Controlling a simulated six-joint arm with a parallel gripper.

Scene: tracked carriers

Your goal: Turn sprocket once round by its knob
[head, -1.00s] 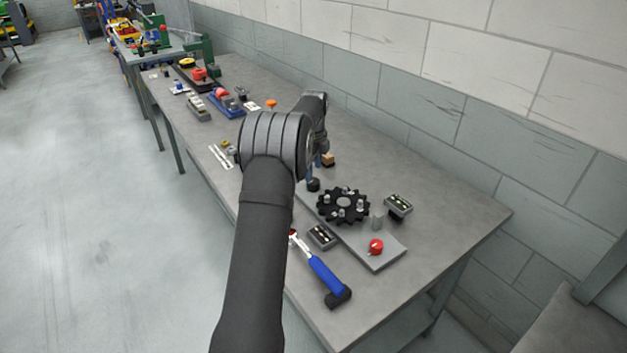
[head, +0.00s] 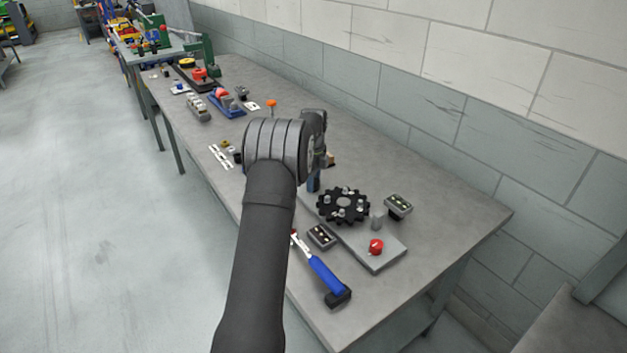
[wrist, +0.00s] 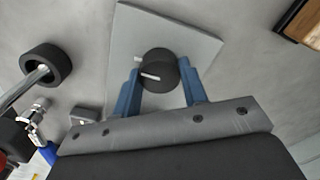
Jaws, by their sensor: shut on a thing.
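The black toothed sprocket (head: 343,205) lies on a grey plate (head: 393,252) in the head view, with several small metal pegs on it. The plate also shows in the wrist view (wrist: 195,42). A black round knob (wrist: 160,66) with a white line on top stands on this plate. My gripper (wrist: 160,72) has its two blue fingers on either side of the knob and is shut on it. In the head view my gripper (head: 313,183) is low at the plate's far end, and the knob is hidden there. The sprocket is not visible in the wrist view.
A red button (head: 376,246) is at the plate's near end. Two small grey boxes (head: 321,236) (head: 398,205) flank the plate. A blue-handled tool (head: 325,275) lies near the table's front edge. A wooden block (wrist: 302,22) is close to the gripper.

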